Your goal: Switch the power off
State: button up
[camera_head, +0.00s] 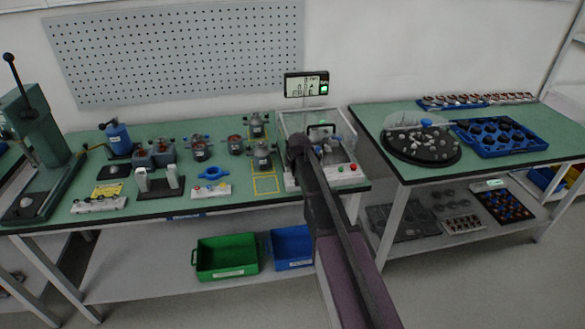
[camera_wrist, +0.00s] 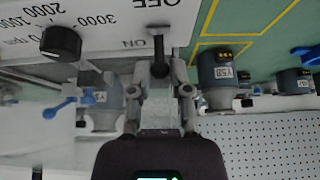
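In the wrist view a small dark toggle lever (camera_wrist: 158,47) stands on a white panel (camera_wrist: 105,14), with upside-down lettering OFF above it and ON beside it. I cannot tell which way the lever is set. My gripper (camera_wrist: 160,70) is at the lever. Its two fingers stand apart on either side of the lever's lower end, and contact is not clear. In the head view the clear-walled test station (camera_head: 352,134) stands at the table's right end, partly behind my arm. My fingertips are hidden there.
A black speed knob (camera_wrist: 61,43) is beside the lever. Red and green buttons (camera_head: 347,168) show on the station's front. A display (camera_head: 307,85) above it has a green light. Grey motor housings (camera_head: 262,155) stand left of the station. The right table holds a black round tray (camera_head: 388,152).

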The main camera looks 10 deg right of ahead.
jog(key=shift+s, duration=0.2)
dwell(0.4)
jog(key=shift+s, duration=1.3)
grip_shut()
jog(key=o, duration=0.5)
grip_release()
jog(key=shift+r, duration=0.1)
